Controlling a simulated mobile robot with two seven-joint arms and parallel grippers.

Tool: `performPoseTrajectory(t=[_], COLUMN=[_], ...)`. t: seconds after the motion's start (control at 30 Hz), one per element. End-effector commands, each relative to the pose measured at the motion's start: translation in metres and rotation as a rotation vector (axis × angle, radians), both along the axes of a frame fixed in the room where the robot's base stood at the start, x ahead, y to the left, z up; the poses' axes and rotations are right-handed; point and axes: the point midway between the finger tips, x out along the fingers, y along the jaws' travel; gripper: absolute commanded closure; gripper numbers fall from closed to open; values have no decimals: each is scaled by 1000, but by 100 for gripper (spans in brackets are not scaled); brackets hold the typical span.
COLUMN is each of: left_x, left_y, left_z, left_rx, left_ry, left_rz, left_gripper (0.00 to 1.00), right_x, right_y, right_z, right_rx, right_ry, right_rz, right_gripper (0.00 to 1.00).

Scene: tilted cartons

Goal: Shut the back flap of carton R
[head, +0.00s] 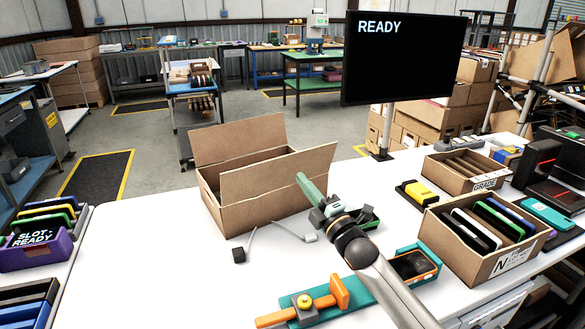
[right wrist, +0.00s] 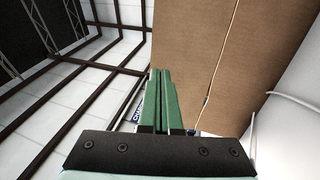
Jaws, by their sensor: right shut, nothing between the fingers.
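An open brown carton (head: 234,212) stands on the white table in the head view. I take it to be carton R, but no letter is visible on it. Its back flap (head: 238,138) stands up, leaning away. A near flap (head: 282,171) is also raised and hides part of the inside. My right gripper (head: 302,178), with green fingers, is shut and empty at the carton's near right side. In the right wrist view the fingers (right wrist: 161,74) point along brown cardboard (right wrist: 215,60) with a thin seam. I cannot tell whether they touch it. My left gripper is out of view.
A black screen (head: 402,58) reading READY stands behind right. Filled cartons (head: 486,262) and a teal tray (head: 416,277) are at right. An orange-handled tool (head: 305,303) lies in front. Small cable pieces (head: 237,254) lie near the carton.

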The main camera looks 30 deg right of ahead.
Motion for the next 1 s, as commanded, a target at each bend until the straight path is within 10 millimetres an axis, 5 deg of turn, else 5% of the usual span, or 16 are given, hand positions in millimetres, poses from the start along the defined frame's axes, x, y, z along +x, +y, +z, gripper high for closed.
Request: performPoseTrajectory(t=[0.4, 1.0], left_x=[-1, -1], left_y=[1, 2], left_z=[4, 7], left_rx=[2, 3], left_ry=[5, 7], left_rz=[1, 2], left_gripper=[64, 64], right_x=[50, 55], right_y=[-1, -1], right_z=[14, 17], right_rx=[0, -1], right_ry=[0, 11], right_rz=[0, 1], right_gripper=[100, 100])
